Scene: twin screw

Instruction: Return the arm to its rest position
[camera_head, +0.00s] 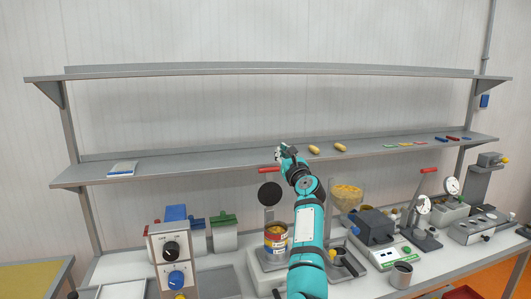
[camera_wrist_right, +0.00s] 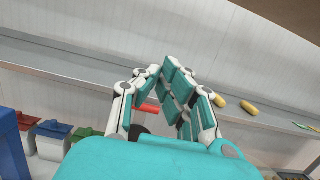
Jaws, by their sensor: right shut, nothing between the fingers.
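My right arm reaches up from the bottom middle of the head view, teal with black joints. Its gripper (camera_head: 281,153) is in front of the lower shelf, left of two yellow pieces. In the right wrist view the gripper (camera_wrist_right: 168,70) has its white and teal fingers drawn together at the tips, with nothing between them. My left gripper is in neither view.
The lower shelf (camera_head: 220,162) spans the wall, with yellow pieces (camera_head: 314,149) close right of the gripper. Space above the lower shelf is open.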

